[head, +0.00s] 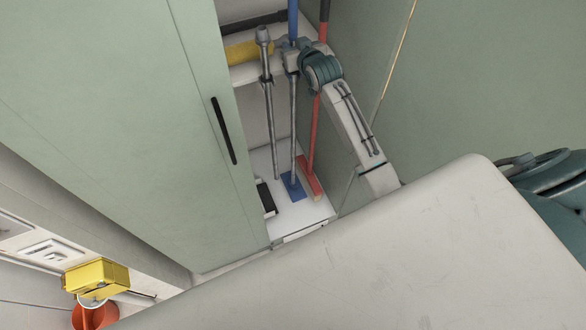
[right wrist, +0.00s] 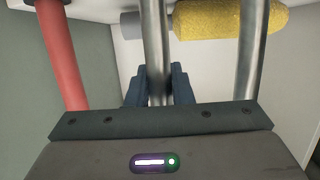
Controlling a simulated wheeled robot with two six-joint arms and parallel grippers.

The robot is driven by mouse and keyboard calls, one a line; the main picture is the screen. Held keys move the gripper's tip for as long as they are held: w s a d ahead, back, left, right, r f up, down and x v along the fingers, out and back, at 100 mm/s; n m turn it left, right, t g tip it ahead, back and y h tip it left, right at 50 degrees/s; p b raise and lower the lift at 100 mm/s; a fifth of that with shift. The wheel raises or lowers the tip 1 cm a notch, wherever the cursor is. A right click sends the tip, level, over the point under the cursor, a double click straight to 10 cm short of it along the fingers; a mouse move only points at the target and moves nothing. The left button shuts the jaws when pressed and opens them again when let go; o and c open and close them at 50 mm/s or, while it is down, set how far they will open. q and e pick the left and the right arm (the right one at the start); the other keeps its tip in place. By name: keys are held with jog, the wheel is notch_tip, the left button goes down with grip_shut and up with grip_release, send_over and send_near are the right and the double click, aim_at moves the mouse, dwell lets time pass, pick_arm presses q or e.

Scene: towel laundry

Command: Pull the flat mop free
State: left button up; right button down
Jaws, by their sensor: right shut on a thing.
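The flat mop stands in the open tall cabinet in the head view. It has a thin metal pole (head: 293,120), a blue upper end (head: 292,18) and a flat blue head (head: 293,187) low in the cabinet. My right gripper (head: 291,62) is shut on the upper part of this pole. In the right wrist view the dark fingers (right wrist: 158,88) close around the metal pole (right wrist: 156,35), which stands between a red pole (right wrist: 62,55) and another metal pole (right wrist: 251,50). The contact itself is partly hidden. My left gripper is not in view.
A red broom (head: 311,178) stands close on the right and a grey-topped pole (head: 269,120) close on the left. A yellow roller (head: 249,50) lies on a shelf behind. The cabinet door (head: 130,120) is at the left. A yellow box (head: 97,277) stands at lower left.

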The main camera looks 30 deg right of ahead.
jog(key=shift+s+p, duration=0.3)
jog(key=shift+p, duration=0.1)
jog(key=s+p, duration=0.4)
jog(key=s, duration=0.2)
jog(key=shift+s+a+r, duration=0.15)
jog(key=shift+a+r, duration=0.05)
jog(key=shift+r, duration=0.25)
dwell(0.3)
jog(key=shift+f, duration=0.1)
